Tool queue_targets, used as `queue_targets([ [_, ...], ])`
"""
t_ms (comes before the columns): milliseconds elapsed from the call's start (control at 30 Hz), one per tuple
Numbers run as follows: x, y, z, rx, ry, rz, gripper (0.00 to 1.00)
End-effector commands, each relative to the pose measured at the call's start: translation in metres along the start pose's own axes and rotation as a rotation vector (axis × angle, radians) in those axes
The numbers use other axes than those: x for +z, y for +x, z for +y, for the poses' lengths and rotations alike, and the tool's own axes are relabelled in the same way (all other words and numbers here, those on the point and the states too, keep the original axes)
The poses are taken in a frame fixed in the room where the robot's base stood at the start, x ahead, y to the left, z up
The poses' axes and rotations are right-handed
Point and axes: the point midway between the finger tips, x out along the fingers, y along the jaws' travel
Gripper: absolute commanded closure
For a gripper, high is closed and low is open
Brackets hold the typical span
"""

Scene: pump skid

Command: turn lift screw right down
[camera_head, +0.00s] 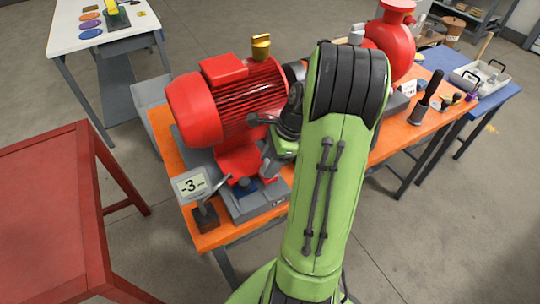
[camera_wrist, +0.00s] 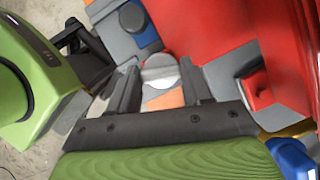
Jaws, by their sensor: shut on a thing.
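A round grey screw head (camera_wrist: 160,68), which I take to be the right lift screw, sits between the two dark fingers of my gripper (camera_wrist: 160,76) in the wrist view. The fingers are shut on it from both sides. The red motor (camera_head: 228,105) stands on the orange skid (camera_head: 165,135), and its red body (camera_wrist: 215,30) fills the upper right of the wrist view. In the head view my arm hides most of the gripper and the screw. A grey display (camera_head: 191,185) reads -3 at the motor's near left corner.
Another grey round knob (camera_wrist: 132,16) sits beside a blue block. A gold object (camera_head: 261,47) stands at the motor's top. A red pump (camera_head: 392,45) and dark upright handle (camera_head: 427,95) are farther right. A red table (camera_head: 50,220) stands left; open floor lies between the tables.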

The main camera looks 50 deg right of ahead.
Motion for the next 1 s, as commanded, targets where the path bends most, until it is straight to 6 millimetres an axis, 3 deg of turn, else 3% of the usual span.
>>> queue_targets([
  [1000, 0.0037, -0.0006, -0.0054, 0.368, -0.885, 0.0, 0.81],
])
